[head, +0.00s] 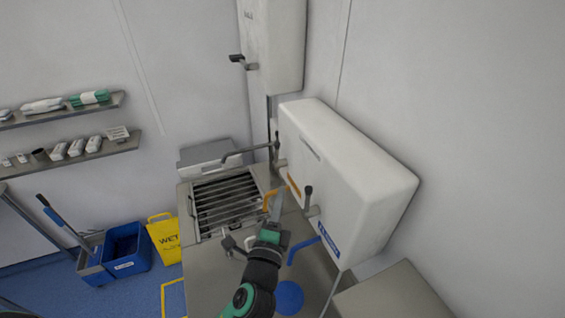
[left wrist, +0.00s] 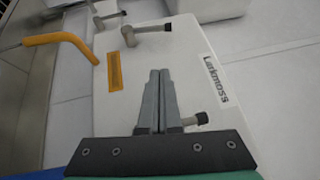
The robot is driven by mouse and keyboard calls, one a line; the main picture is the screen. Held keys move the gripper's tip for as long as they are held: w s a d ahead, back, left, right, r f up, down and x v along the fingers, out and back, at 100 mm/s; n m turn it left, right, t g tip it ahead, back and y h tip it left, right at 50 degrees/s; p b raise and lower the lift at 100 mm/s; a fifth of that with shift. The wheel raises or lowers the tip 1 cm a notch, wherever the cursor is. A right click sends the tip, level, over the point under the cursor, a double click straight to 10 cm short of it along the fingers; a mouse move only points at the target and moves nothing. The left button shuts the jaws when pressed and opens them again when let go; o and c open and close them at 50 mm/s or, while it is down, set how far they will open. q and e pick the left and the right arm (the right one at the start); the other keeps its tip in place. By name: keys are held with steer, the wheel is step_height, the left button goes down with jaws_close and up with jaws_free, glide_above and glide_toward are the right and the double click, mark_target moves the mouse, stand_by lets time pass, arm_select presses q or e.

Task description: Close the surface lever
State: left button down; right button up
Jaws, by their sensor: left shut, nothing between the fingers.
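A white wall box (head: 345,180) hangs over a metal unit and carries levers with black knobs. One lever (head: 308,197) stands out from its front with the knob up. Another lever (head: 250,150) reaches left from its far end. No readable label tells which one is the surface lever. My left gripper (head: 276,200) is shut and empty, in front of the box and left of the upright lever. In the left wrist view, its closed fingers (left wrist: 157,85) point at the white box (left wrist: 225,110); a black-knobbed lever (left wrist: 196,120) shows partly behind them, and another lever (left wrist: 148,29) is beyond the tips.
An orange bent handle (left wrist: 62,40) and a blue bent handle (head: 303,246) stand close to my gripper. A slatted metal rack (head: 225,203) lies to the left. A yellow wet-floor sign (head: 163,240) and blue bins (head: 126,248) stand on the floor.

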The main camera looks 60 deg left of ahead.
mark_target(276, 152)
arm_select(q)
steer(key=shift+s+a+p+x, duration=0.3)
steer(key=shift+s+p+x, duration=0.1)
steer(key=shift+x, duration=1.55)
steer(key=shift+s+a+p+x, duration=0.3)
steer(key=shift+s+p+x, duration=0.1)
steer(key=shift+x, duration=1.6)
steer(key=shift+s+a+p+x, duration=0.3)
steer(key=shift+p+x, duration=0.1)
steer(key=shift+x, duration=1.55)
steer(key=shift+r, duration=0.2)
steer(key=p, duration=0.3)
steer(key=a+r+n+g+h+p, duration=0.1)
steer(key=p, duration=0.2)
steer(key=shift+s+a+r+p, duration=0.1)
steer(key=shift+a+r+p, duration=0.05)
steer(key=shift+a+p, duration=0.2)
steer(key=shift+f, duration=0.2)
steer(key=shift+f+g, duration=0.2)
steer(key=shift+g, duration=0.1)
steer(key=shift+a, duration=0.1)
